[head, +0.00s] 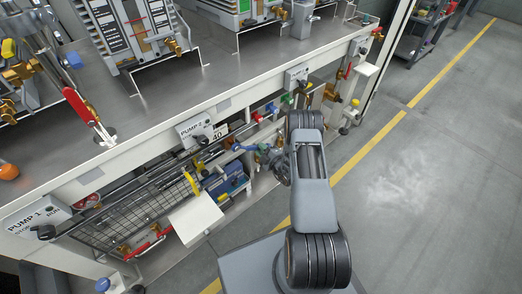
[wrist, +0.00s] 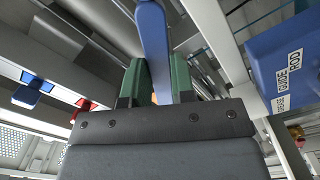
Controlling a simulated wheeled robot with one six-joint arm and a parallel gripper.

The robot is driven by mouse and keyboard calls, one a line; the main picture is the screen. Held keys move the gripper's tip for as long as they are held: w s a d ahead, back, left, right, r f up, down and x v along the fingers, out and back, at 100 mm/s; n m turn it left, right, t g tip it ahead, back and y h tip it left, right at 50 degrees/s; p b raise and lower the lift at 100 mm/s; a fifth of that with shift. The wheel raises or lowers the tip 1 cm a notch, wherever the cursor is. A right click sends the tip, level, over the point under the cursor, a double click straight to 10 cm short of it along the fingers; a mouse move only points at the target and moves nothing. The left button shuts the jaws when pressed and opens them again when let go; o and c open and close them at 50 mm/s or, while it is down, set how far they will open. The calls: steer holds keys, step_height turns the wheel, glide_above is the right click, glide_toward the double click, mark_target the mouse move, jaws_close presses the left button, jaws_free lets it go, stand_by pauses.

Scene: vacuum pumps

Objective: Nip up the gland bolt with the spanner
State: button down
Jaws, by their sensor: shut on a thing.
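My gripper (wrist: 157,82) has green fingers closed on the flat blue handle of a spanner (wrist: 152,30) in the wrist view. I cannot pick out the gland bolt in either view, nor tell whether the spanner touches anything.
A blue label block (wrist: 285,66) reading "GREASE GUIDE ROD" stands close on the right in the wrist view. The floor (head: 430,190) at right is clear.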

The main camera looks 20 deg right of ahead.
steer(key=shift+w+r+n, duration=0.1)
steer(key=shift+r+n, duration=0.5)
steer(key=shift+n, duration=0.2)
stand_by(1.0)
stand_by(0.4)
steer(key=shift+s+a+f+m, duration=0.25)
steer(key=shift+f+m, duration=0.35)
steer(key=shift+f, duration=0.05)
steer(key=shift+f, duration=0.1)
steer(key=shift+s+d, duration=0.15)
steer(key=shift+s, duration=0.4)
steer(key=shift+s+d, duration=0.15)
stand_by(0.5)
stand_by(0.4)
steer(key=shift+d, duration=0.25)
stand_by(0.4)
